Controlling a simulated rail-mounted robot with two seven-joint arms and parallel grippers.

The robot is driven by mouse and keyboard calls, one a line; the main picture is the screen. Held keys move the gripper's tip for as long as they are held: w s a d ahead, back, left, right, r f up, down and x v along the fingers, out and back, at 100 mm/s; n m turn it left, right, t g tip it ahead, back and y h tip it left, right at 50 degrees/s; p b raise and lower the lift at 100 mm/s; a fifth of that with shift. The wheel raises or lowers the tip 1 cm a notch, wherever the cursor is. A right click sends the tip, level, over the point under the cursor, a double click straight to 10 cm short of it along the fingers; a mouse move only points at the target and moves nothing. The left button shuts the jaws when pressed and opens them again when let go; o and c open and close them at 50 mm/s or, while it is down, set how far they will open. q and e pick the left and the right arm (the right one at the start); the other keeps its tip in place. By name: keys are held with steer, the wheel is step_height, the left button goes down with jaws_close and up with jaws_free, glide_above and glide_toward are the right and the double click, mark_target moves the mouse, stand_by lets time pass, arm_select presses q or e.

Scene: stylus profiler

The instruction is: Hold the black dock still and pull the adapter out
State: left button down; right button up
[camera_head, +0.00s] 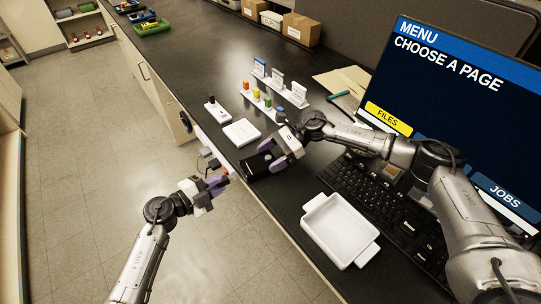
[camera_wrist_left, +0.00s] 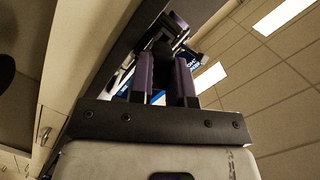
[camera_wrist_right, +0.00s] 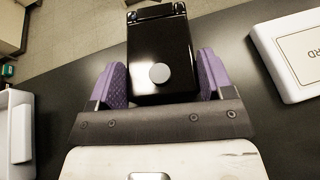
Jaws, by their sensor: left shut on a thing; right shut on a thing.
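The black dock (camera_head: 256,166) lies at the bench's near edge. In the right wrist view the dock (camera_wrist_right: 160,75) is glossy with a round grey spot on top. My right gripper (camera_head: 272,158) is shut on the dock, with a purple finger on each side (camera_wrist_right: 160,82). My left gripper (camera_head: 221,178) is off the bench edge, facing the dock. Its purple fingers (camera_wrist_left: 172,78) are shut on a dark piece (camera_wrist_left: 163,55), apparently the adapter, mostly hidden by the fingers. A small red spot shows near its fingertips in the head view. I cannot tell whether this piece touches the dock.
A white tray (camera_head: 318,210) stands right of the dock, before the keyboard (camera_head: 385,205). A flat white box (camera_head: 241,133) and small racks with coloured vials (camera_head: 262,104) are behind. The monitor (camera_head: 460,110) stands at right. Left of the bench is open floor.

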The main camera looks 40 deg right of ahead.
steer(key=shift+s+f, duration=0.1)
steer(key=shift+f, duration=0.1)
arm_select(q)
steer(key=shift+w+a+r, duration=0.15)
steer(key=shift+a+r, duration=0.35)
steer(key=shift+a, duration=0.3)
steer(key=shift+w+a+r, duration=0.2)
steer(key=shift+a+r, duration=0.3)
steer(key=shift+a, duration=0.3)
steer(key=shift+w+a+r, duration=0.15)
steer(key=shift+a+r, duration=0.35)
steer(key=shift+a, duration=0.3)
arm_select(e)
steer(key=shift+a, duration=0.1)
steer(key=o, duration=1.5)
steer(key=shift+o, duration=0.3)
steer(key=shift+r, duration=0.1)
